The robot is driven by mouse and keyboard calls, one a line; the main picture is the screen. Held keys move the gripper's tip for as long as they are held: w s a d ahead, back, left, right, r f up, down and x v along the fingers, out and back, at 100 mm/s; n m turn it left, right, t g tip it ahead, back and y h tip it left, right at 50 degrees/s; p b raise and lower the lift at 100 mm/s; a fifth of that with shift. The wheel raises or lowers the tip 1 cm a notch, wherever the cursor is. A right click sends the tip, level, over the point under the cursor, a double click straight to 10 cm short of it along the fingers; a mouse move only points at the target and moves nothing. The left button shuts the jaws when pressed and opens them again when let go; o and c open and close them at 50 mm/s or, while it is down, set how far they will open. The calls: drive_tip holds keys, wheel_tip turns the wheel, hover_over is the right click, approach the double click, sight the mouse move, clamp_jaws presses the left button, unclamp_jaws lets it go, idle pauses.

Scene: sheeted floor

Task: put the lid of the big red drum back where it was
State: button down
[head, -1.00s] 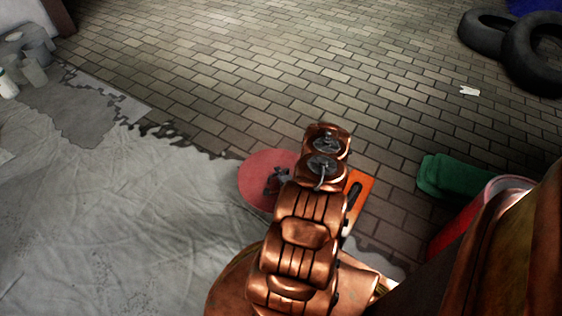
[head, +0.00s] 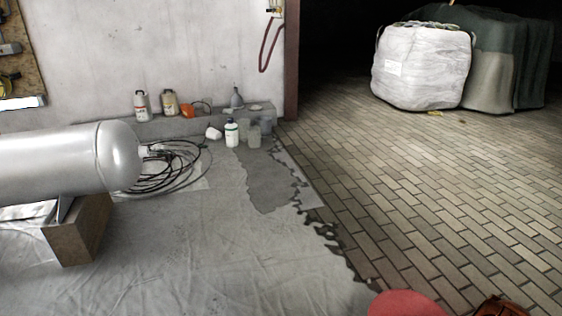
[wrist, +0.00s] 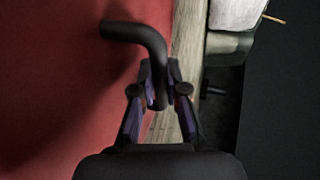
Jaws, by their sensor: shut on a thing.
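The round red lid (head: 405,304) shows in the head view at the bottom edge, right of the middle, cut off by the frame. In the wrist view its red face (wrist: 65,95) fills the left side, with a bent black handle (wrist: 135,32) standing out from it. My gripper (wrist: 160,92) is shut on this handle, with a finger on each side. In the head view only a copper piece of my arm shows at the bottom right, and the gripper is out of frame. The big red drum is not in view now.
A grey tank (head: 70,160) lies on a wooden block (head: 82,230) at left, with black hose (head: 165,170) beside it. Several bottles (head: 232,133) stand by the wall. A white bulk bag (head: 422,66) stands far right. The sheet (head: 210,270) and brick paving look mostly clear.

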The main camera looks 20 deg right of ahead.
drive_tip(key=w+a+r+n+t+y, duration=0.1)
drive_tip(key=w+a+r, duration=0.1)
drive_tip(key=w+r, duration=0.85)
drive_tip(key=w+a+r+n+y, duration=0.1)
drive_tip(key=w+a+r+y, duration=0.15)
drive_tip(key=w+r, duration=0.75)
drive_tip(key=w+a+r+n+y, duration=0.2)
drive_tip(key=w+a+r+n, duration=0.15)
drive_tip(key=a+r, duration=1.2)
drive_tip(key=s+a+r+n+y, duration=0.1)
drive_tip(key=a+r+n+y, duration=0.15)
drive_tip(key=a+r, duration=0.9)
drive_tip(key=s+a+r+n+y, duration=0.1)
drive_tip(key=a+r+n+y, duration=0.15)
drive_tip(key=a+r, duration=0.9)
wheel_tip(320, 180, up, 33)
drive_tip(key=a+m+p, duration=0.1)
drive_tip(key=a+p, duration=0.2)
drive_tip(key=p, duration=3.4)
drive_tip(key=w+f+m+h, duration=0.3)
drive_tip(key=f, duration=1)
drive_tip(key=shift+d+f+t, duration=0.2)
drive_tip(key=shift+f+t, duration=0.15)
drive_tip(key=shift+t, duration=0.05)
